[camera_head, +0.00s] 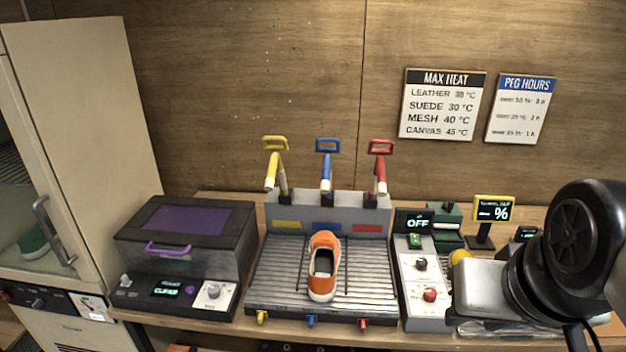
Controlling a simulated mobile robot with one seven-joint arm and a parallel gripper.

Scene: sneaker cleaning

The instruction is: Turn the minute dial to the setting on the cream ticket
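Several knobs are in view, and no label that I can read says which is the minute dial. A black knob (420,264) and a red knob (430,294) sit on the white control box. A dark knob (38,303) is on the cabinet's control strip. A small pale ticket (94,308), possibly the cream one, is on the cabinet front beside that strip; its writing is too small to read. My arm comes in at the right; the gripper's fingers do not show.
An orange sneaker (323,266) stands on the grey ribbed tray (271,283). Yellow, blue and red handled tools stand behind it. The purple-lidded box (160,250) is left of the tray. The white control box's display (416,223) reads OFF. A tall cabinet (85,110) stands far left.

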